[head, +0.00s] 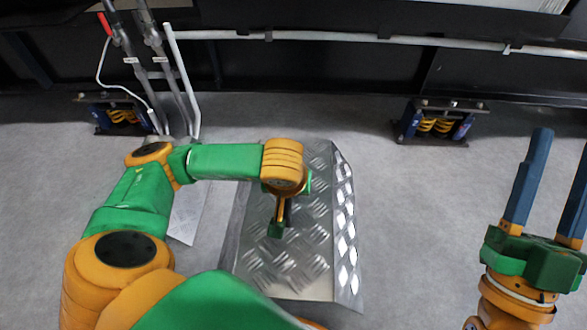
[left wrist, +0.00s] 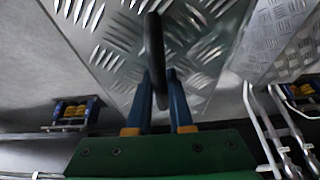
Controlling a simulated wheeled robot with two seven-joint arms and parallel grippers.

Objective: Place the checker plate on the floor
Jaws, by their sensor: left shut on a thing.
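The checker plate (head: 300,260) is a silver tread-pattern sheet with bent side flanges, in the middle of the head view. It also fills the upper middle of the left wrist view (left wrist: 205,45). My left gripper (left wrist: 159,78) is shut on the plate's dark upright handle (left wrist: 155,40), between its two blue fingers. In the head view my left arm hides the handle and part of the plate. I cannot tell whether the plate touches the floor. My right gripper (head: 564,140) is open and empty, at the right edge.
Grey floor (head: 420,220) is clear right of the plate. Another metal plate (head: 187,213) shows partly behind my left arm. Spring mounts (head: 435,122) stand under the dark frame at the back. Grey pipes (head: 172,75) rise at the back left.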

